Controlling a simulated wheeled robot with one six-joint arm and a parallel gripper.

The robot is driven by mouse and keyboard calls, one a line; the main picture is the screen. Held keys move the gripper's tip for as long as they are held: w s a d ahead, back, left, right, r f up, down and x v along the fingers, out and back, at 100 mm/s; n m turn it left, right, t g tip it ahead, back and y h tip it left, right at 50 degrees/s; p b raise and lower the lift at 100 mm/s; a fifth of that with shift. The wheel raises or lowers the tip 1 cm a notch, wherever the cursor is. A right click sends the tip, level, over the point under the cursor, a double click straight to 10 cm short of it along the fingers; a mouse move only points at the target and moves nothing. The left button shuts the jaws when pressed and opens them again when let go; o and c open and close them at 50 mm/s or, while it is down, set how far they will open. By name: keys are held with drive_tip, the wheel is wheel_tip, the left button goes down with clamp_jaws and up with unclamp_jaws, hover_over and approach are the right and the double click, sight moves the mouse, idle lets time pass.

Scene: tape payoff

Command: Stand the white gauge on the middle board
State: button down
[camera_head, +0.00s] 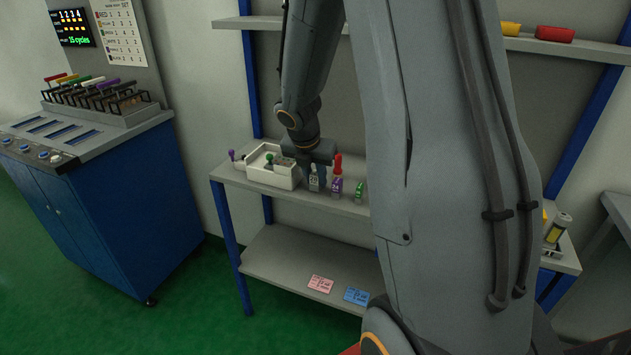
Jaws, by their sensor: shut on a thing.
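My gripper (320,172) points down at the left part of the middle board (290,192) of a blue-framed rack. It is shut on a small whitish piece with a dark-marked face, which looks like the white gauge (314,179). The piece is upright, close above or touching the board; I cannot tell which. The jaws' contact with it is partly hidden. A purple-marked piece (336,188) and a green-marked piece (359,190) stand to its right. A red-topped piece (338,165) is just behind them.
A white open box (265,171) with a green-knobbed thing (269,158) stands left of my gripper. A purple-knobbed thing (232,155) is at the board's left end. Pink (320,284) and blue (356,295) cards lie below. My arm hides the rack's middle. A blue cabinet (110,205) stands left.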

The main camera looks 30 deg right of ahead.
drive_tip(key=shift+f, duration=0.3)
drive_tip(key=shift+f, duration=0.15)
drive_tip(key=c, duration=1.5)
unclamp_jaws()
drive_tip(key=shift+c, duration=0.2)
drive_tip(key=p+v, duration=0.2)
drive_tip(key=v, duration=0.9)
drive_tip(key=s+a+f+m+g+y, duration=0.1)
drive_tip(key=s+a+f+m, duration=0.1)
drive_tip(key=s+a+m, duration=0.5)
drive_tip(key=s+a+f+m+g+y, duration=0.1)
drive_tip(key=s+a+f+m+y, duration=0.1)
drive_tip(key=s+a+m, duration=0.5)
drive_tip(key=shift+s+f+m+g, duration=0.35)
drive_tip(key=shift+s+m, duration=2.75)
drive_tip(key=shift+m, duration=2.7)
